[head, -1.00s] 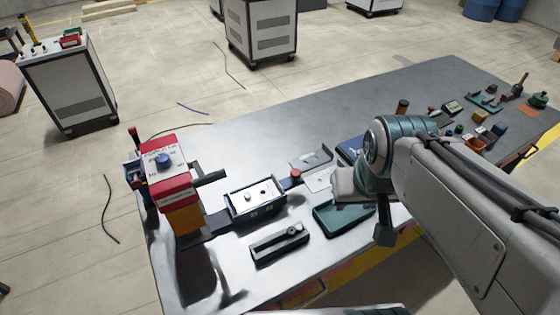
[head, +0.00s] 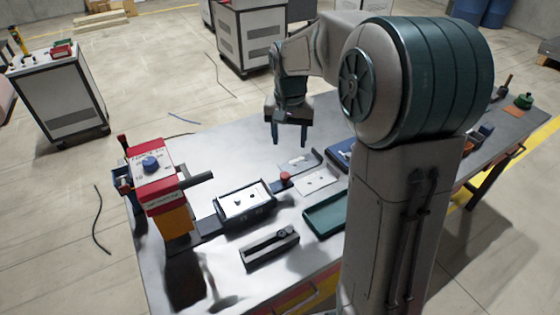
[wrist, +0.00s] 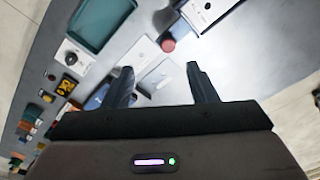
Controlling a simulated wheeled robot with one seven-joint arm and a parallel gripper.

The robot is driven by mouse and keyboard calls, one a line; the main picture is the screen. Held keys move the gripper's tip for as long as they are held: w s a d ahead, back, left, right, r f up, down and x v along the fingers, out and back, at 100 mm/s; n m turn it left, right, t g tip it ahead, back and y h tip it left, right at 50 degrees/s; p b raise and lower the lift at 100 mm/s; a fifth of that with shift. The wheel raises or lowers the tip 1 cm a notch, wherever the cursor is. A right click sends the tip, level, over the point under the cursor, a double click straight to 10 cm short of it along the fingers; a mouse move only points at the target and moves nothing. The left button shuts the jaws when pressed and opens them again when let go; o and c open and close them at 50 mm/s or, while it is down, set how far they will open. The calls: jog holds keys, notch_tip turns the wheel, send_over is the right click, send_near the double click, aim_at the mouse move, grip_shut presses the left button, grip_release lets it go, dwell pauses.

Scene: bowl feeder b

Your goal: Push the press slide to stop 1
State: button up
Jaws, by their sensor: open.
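The press slide (head: 243,200) is a dark-framed carriage with a white top. It sits on a dark rail in front of the red press (head: 152,178). A red knob (head: 285,176) stands at the slide's right end; it also shows in the wrist view (wrist: 168,45), beyond my fingers, with part of the white-topped slide (wrist: 207,10) above it. My gripper (head: 290,140) is open and empty, pointing down above the table's far side, behind the knob and apart from it. Its two spread fingers show in the wrist view (wrist: 161,82). I cannot read any stop marks.
A metal bracket plate (head: 315,182) lies right of the knob. Small items crowd the table's right end. The far table surface (head: 222,148) is clear.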

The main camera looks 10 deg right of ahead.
jog(key=m, duration=0.1)
send_near(285, 175)
jog(key=shift+g, duration=0.4)
jog(key=f, duration=0.2)
jog(key=f+p, duration=0.1)
jog(key=f, duration=0.5)
jog(key=shift+w+d+f+p, duration=0.15)
jog(key=shift+w+f+p, duration=0.1)
jog(key=shift+w+p, duration=0.15)
grip_shut()
